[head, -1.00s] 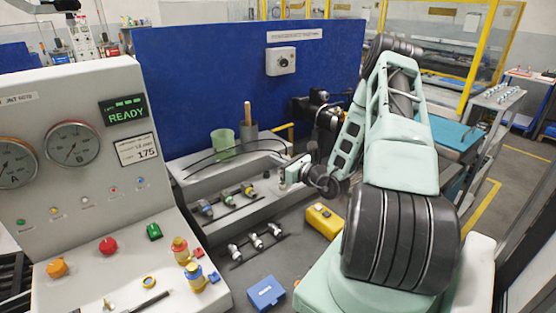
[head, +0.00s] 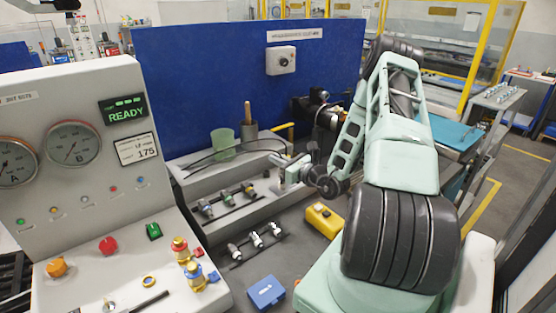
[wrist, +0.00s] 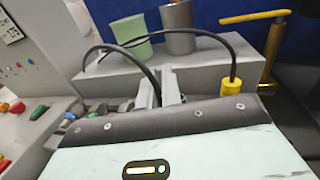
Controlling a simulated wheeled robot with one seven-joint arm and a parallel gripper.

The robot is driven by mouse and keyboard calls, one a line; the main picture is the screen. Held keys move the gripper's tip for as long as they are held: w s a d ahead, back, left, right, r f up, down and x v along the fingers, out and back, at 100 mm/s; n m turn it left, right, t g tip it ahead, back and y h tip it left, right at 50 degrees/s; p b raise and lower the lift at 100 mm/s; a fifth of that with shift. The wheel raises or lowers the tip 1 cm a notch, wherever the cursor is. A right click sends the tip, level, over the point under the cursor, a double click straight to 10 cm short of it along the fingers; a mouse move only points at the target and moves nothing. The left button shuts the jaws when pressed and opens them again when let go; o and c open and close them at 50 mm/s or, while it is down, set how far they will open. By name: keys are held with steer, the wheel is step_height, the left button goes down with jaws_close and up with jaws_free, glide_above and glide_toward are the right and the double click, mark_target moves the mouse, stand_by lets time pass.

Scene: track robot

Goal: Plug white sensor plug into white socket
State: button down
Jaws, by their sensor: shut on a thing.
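My gripper (head: 282,172) is over the right end of the grey ledge, its two fingers (wrist: 160,90) shut on the end of a black cable (wrist: 112,48). The white sensor plug is hidden between the fingers. The cable loops left in the wrist view and runs over to a yellow connector (wrist: 232,86) on the right. Several small sockets (head: 227,197) stand in a row on the ledge, left of my gripper and apart from it. Which one is the white socket cannot be told.
A green cup (head: 222,143) and a grey metal cup (head: 249,133) stand behind on the ledge. More pale fittings (head: 256,241) lie in front below. A yellow box (head: 325,220) and a blue box (head: 266,292) are nearer. A gauge console (head: 75,185) stands left.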

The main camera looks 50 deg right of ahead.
steer(key=shift+f+b, duration=0.8)
steer(key=shift+f, duration=0.35)
steer(key=c, duration=1.5)
jaws_free()
steer(key=shift+s, duration=0.15)
steer(key=s+b, duration=0.1)
steer(key=s, duration=0.4)
steer(key=s+b, duration=0.2)
steer(key=s, duration=0.3)
steer(key=s+b, duration=0.1)
steer(key=s, duration=0.5)
steer(key=shift+a+f+b, duration=0.1)
steer(key=shift+a+b, duration=0.15)
steer(key=shift+b, duration=0.05)
steer(key=shift+s, duration=0.6)
